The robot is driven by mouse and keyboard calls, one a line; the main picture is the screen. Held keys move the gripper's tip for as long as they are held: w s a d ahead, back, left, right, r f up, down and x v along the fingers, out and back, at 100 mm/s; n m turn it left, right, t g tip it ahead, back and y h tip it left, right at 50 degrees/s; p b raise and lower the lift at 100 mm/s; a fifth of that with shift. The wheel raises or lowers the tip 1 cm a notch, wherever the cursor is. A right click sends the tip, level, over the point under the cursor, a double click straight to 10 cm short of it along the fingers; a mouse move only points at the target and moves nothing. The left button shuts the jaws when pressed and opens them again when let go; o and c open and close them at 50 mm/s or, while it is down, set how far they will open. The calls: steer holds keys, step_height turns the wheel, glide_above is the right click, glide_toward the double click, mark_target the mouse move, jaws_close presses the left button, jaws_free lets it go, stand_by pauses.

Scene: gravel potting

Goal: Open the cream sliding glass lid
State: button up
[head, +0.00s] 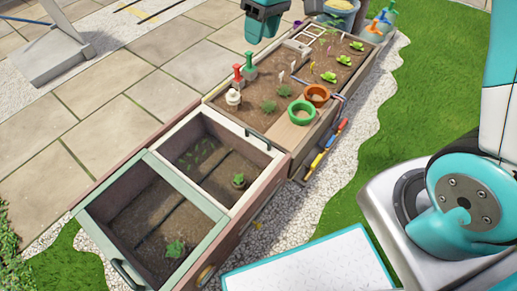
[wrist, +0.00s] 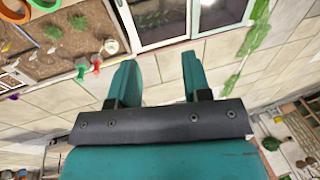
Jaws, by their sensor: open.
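The cream sliding glass lid (head: 258,183) lies over the right-hand, farther bay of the planter box in the head view. Soil and a small plant show through its pane. A sage-green framed lid (head: 182,180) covers the nearer left bay and has a dark handle (head: 127,274) at its front corner. My gripper (head: 256,38) hangs at the top of the head view, beyond the box and apart from both lids. In the wrist view my gripper (wrist: 160,62) has its two teal fingers spread with nothing between them. A pale-framed lid (wrist: 165,42) shows beyond the fingertips.
An open soil bed (head: 275,118) with seedlings, a green ring pot (head: 301,112), an orange pot (head: 317,94) and red- and green-handled tools (head: 239,74) adjoins the lids. Tools (head: 325,150) hang along its right side.

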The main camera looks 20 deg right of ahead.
steer(key=w+d+f+b, duration=0.25)
steer(key=f+b, duration=0.25)
steer(key=f, duration=0.5)
steer(key=w+d+f+b, duration=0.1)
steer(key=w+f+b, duration=0.3)
steer(key=f, duration=0.5)
steer(key=w+d+f+b, duration=0.1)
steer(key=w+f+b, duration=0.35)
steer(key=f, duration=0.55)
steer(key=shift+g+h, duration=0.3)
steer(key=shift+h, duration=0.1)
steer(key=f+b, duration=0.3)
steer(key=f, duration=0.2)
steer(key=s+a+f+b, duration=0.1)
steer(key=f+b, duration=0.2)
steer(key=f, duration=0.3)
steer(key=s+a+f+b, duration=0.1)
steer(key=f+b, duration=0.2)
steer(key=f, duration=0.3)
steer(key=shift+s+a, duration=0.2)
steer(key=shift+s, duration=0.05)
jaws_close()
